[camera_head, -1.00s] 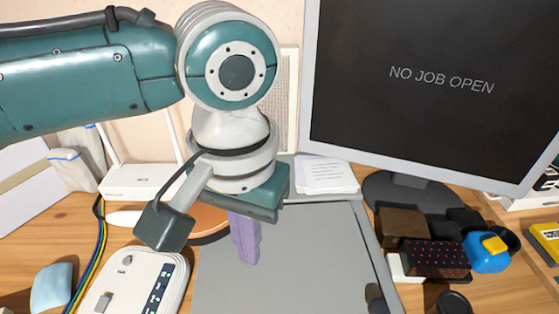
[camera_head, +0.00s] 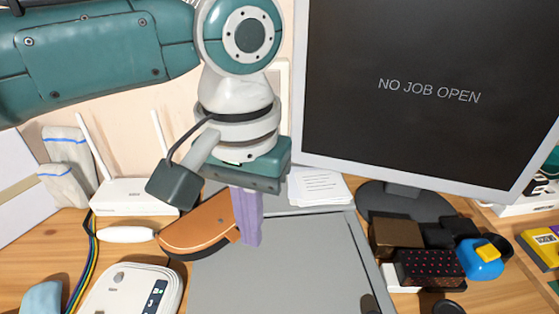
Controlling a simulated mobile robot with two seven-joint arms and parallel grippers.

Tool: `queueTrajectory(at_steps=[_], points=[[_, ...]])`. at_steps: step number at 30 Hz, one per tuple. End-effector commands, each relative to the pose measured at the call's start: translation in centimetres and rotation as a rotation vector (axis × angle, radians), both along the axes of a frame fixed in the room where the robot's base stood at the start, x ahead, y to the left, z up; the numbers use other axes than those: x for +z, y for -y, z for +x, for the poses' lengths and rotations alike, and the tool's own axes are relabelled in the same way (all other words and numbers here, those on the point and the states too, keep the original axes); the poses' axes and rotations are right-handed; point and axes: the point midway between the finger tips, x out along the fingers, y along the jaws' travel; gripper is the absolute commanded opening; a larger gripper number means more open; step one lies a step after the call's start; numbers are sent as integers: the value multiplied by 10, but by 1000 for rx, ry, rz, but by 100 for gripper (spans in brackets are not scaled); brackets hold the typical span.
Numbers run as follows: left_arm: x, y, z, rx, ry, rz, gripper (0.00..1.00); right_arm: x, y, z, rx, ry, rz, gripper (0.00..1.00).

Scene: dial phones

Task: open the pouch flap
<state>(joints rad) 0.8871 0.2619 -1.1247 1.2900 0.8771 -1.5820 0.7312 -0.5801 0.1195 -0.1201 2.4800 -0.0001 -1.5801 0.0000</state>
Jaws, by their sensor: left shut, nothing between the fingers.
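A tan leather pouch (camera_head: 196,232) with a dark edge lies at the back left of the grey mat, partly behind my left gripper. A white handle-like piece (camera_head: 126,234) shows at its left end. I cannot tell from here how its flap lies. My left gripper (camera_head: 250,240) points down with its purple fingers shut and empty, at the pouch's right end. I cannot tell if the fingers touch the pouch. My right gripper is not in view.
The grey mat (camera_head: 290,270) is mostly clear. A monitor (camera_head: 430,90) stands behind it at the right. Dark boxes (camera_head: 428,268) and a blue item (camera_head: 478,262) stand to the right. A white router (camera_head: 132,196), cables and a white device (camera_head: 135,290) are at the left.

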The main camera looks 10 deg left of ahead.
Motion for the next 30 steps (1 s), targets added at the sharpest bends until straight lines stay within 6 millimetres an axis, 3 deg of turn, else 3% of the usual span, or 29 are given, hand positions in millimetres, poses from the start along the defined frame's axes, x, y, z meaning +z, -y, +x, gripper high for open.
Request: queueTrajectory(at_steps=[17,30], points=[[7,3,22,-1,-1,-1,0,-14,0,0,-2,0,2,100],[6,6,42,0,1,1,0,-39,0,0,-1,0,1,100]])
